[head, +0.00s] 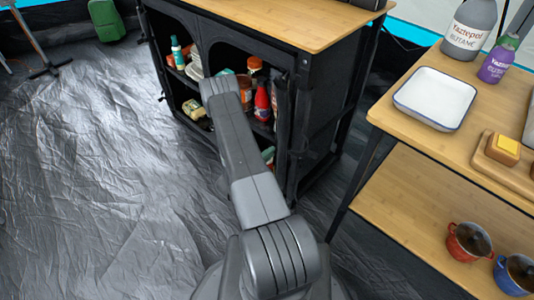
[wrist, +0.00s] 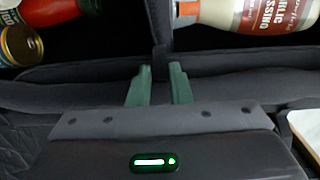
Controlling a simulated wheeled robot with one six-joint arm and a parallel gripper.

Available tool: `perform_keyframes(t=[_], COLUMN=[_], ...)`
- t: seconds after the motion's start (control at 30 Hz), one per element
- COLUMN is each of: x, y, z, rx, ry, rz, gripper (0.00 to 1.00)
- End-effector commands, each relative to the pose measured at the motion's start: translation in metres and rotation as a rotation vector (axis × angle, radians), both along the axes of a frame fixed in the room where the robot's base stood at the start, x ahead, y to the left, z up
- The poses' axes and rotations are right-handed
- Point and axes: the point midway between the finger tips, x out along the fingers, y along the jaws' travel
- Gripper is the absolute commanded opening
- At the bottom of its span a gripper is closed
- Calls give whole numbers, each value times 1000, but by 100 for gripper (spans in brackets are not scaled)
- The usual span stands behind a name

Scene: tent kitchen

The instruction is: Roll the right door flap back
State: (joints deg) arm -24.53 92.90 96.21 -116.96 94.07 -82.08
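The black fabric cabinet (head: 315,120) under a wooden top has open front bays with goods on shelves. Dark fabric that looks like the right door flap (head: 284,130) hangs in a narrow bunch along the right edge of the right bay. In the wrist view a padded dark fabric band (wrist: 235,88) crosses at my gripper (wrist: 160,70). Its two green fingertips are close together with a narrow gap, and a dark strip shows between them. I cannot tell whether they pinch it. In the head view my arm reaches to the cabinet front; the fingers are not distinguishable there.
A red bottle (head: 262,101) and other goods stand in the right bay; a dressing bottle (wrist: 250,14) shows close to my gripper. A wooden table (head: 445,110) with a white tray (head: 435,97) stands at right, pots below. Silvery floor (head: 95,170) is clear at left.

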Motion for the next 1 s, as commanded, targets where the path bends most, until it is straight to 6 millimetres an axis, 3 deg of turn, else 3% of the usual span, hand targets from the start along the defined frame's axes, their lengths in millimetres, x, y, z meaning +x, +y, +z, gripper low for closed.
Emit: perform_keyframes(t=[0.07,0.47,1.0], x=[0,-3,-66], y=[0,6,55], z=[0,1,1], rx=[0,1,1], ry=[0,-1,-1], rz=[1,5,9], gripper=[33,33,33])
